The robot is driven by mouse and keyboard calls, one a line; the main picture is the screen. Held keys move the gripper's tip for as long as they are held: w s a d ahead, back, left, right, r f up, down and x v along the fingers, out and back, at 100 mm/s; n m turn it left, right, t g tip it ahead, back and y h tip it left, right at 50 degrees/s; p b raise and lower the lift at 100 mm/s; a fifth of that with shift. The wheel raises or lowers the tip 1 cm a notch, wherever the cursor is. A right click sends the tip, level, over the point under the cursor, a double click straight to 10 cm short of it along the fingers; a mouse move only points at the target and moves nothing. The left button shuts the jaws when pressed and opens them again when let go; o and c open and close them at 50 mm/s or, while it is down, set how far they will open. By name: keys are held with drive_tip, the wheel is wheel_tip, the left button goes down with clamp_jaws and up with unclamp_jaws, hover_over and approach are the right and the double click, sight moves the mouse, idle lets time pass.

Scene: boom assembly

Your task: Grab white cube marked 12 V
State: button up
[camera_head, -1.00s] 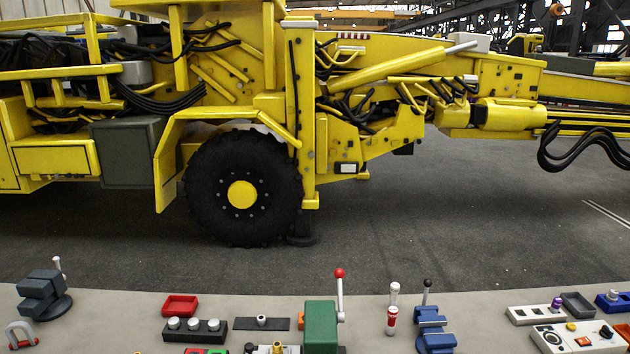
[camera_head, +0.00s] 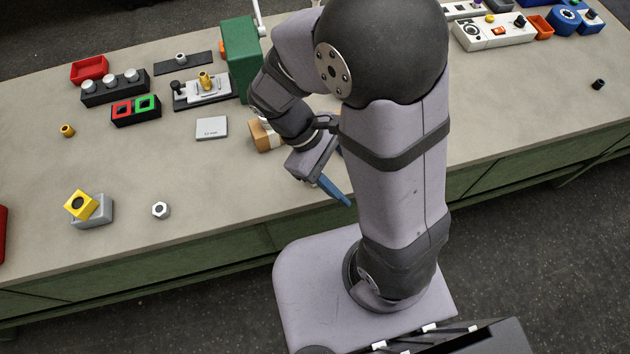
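No block that I can clearly read as marked 12 V is in view. A flat pale grey block (camera_head: 212,128) with small dark print, too small to read, lies on the bench left of my arm. A tan-orange block with a white part (camera_head: 265,134) lies just left of my wrist and is partly covered by it. My gripper (camera_head: 335,190) points down and right near the bench's front edge. One blue finger shows clearly. My forearm hides the rest, so its opening and any contents cannot be seen.
A yellow cube (camera_head: 80,205) with a dark round face rests tilted on a grey block (camera_head: 97,213). A black box with red and green squares (camera_head: 136,110) and a green housing (camera_head: 241,62) stand farther back. The front left bench is mostly clear.

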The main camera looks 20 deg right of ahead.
drive_tip(key=w+a+f+n+t+h+b, duration=0.4)
drive_tip(key=w+a+n+t+h+b, duration=0.4)
drive_tip(key=n+h, duration=0.4)
drive_tip(key=f, duration=0.5)
drive_tip(key=w+d+f, duration=0.1)
drive_tip(key=f, duration=0.1)
drive_tip(key=shift+w+f, duration=0.1)
drive_tip(key=shift+f, duration=0.2)
drive_tip(key=shift+p+x, duration=0.55)
drive_tip(key=shift+x, duration=0.25)
drive_tip(key=shift+p+x, duration=0.9)
drive_tip(key=shift+x, duration=2.05)
drive_tip(key=shift+f, duration=0.2)
drive_tip(key=c, duration=1.1)
